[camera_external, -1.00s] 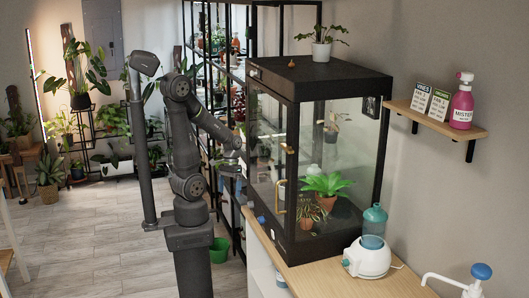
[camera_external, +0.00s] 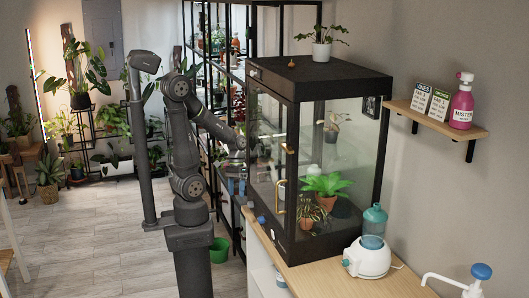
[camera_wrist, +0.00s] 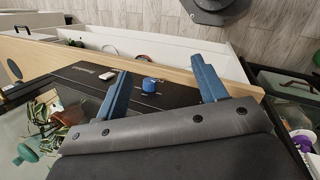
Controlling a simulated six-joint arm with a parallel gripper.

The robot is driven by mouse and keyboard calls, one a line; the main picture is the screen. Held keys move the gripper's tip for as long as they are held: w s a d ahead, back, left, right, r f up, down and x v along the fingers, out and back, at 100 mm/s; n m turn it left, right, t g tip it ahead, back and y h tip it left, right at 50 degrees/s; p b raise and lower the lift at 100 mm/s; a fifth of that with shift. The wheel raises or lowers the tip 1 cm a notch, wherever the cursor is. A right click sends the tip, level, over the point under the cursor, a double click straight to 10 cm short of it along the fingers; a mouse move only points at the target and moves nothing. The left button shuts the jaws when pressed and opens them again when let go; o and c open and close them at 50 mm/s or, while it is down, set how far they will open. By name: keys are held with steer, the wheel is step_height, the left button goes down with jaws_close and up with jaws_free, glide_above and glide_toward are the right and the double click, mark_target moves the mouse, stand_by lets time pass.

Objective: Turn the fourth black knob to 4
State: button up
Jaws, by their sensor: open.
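A single blue knob (camera_wrist: 150,84) sits on the black base panel (camera_wrist: 95,88) of the glass plant cabinet. It also shows as a small blue spot in the external view (camera_external: 262,219). I cannot make out a row of black knobs or any number marks. My gripper (camera_wrist: 159,64) has two blue fingers spread wide apart. In the wrist view the knob appears between them, with nothing held; whether they are level with it I cannot tell. In the external view my gripper (camera_external: 236,187) points down, left of the cabinet's front.
The glass cabinet (camera_external: 300,240) stands on a wooden counter (camera_external: 385,287), with a brass door handle (camera_external: 282,198) on its front. A white humidifier (camera_external: 368,260) with a teal bottle stands on the counter. Black shelving (camera_external: 222,75) with plants is behind my arm.

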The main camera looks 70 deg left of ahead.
steer(key=a+f+n+h, duration=0.1)
steer(key=a+n+h, duration=0.1)
steer(key=n, duration=0.2)
steer(key=a+f+n+h, duration=0.1)
steer(key=a+n, duration=0.2)
steer(key=n, duration=0.1)
steer(key=w+a+f+n+h, duration=0.1)
steer(key=a+n+h, duration=0.1)
steer(key=a+n, duration=0.1)
steer(key=shift+a+n+h, duration=0.15)
steer(key=shift+n+h, duration=0.15)
steer(key=shift+n, duration=0.6)
steer(key=shift+c, duration=1.2)
steer(key=w+a+f+n+t, duration=0.1)
steer(key=a+f+n+t, duration=0.2)
steer(key=a+n+t, duration=1.5)
steer(key=s+a+r+n+g+y, duration=0.1)
steer(key=s+a+n+g+y, duration=0.2)
steer(key=a, duration=0.8)
steer(key=s+a+r+y, duration=0.1)
steer(key=s+a+y, duration=0.3)
steer(key=a, duration=0.7)
steer(key=a+x, duration=0.1)
steer(key=x, duration=1.7)
steer(key=shift+w+r+y, duration=0.15)
steer(key=shift+w+y, duration=0.15)
steer(key=shift+w, duration=0.05)
steer(key=c, duration=1)
